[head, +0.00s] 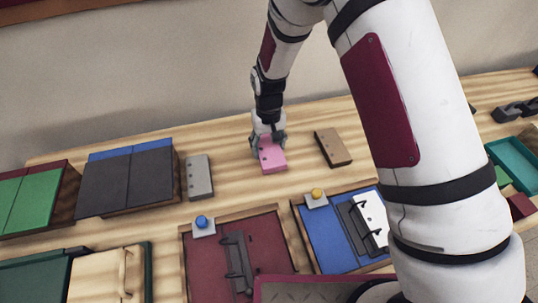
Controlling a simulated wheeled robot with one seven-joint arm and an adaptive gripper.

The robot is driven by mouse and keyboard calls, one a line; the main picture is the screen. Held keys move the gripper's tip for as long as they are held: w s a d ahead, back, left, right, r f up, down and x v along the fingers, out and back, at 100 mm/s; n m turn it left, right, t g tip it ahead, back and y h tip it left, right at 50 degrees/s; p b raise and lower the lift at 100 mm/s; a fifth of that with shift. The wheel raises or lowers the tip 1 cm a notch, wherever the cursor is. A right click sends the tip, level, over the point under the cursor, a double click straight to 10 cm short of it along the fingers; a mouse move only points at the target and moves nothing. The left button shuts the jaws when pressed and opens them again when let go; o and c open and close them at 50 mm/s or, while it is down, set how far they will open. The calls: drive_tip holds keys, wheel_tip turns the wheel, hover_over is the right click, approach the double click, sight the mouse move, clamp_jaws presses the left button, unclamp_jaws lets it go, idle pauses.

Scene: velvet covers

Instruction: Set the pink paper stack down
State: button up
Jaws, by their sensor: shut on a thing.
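The pink paper stack (272,162) is a small flat pink block with dark holes along its left side. It is at the middle of the wooden table, between a grey block and a brown block. My gripper (268,145) is shut on the pink paper stack at its back left part and reaches it from above. The stack is on or just above the table; I cannot tell whether its underside touches. The fingers hide part of its far edge.
A grey block (199,177) lies to the left and a brown block (332,147) to the right. Dark red (206,262) and blue (325,235) panels with handles lie in front. Bare wood (232,185) surrounds the stack. A dark-lidded box (125,180) stands further left.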

sight(269, 156)
drive_tip(key=shift+f+p, duration=0.3)
drive_tip(key=shift+f, duration=2.4)
drive_tip(key=shift+f, duration=0.1)
drive_tip(key=o, duration=1.3)
drive_tip(key=shift+o, duration=0.2)
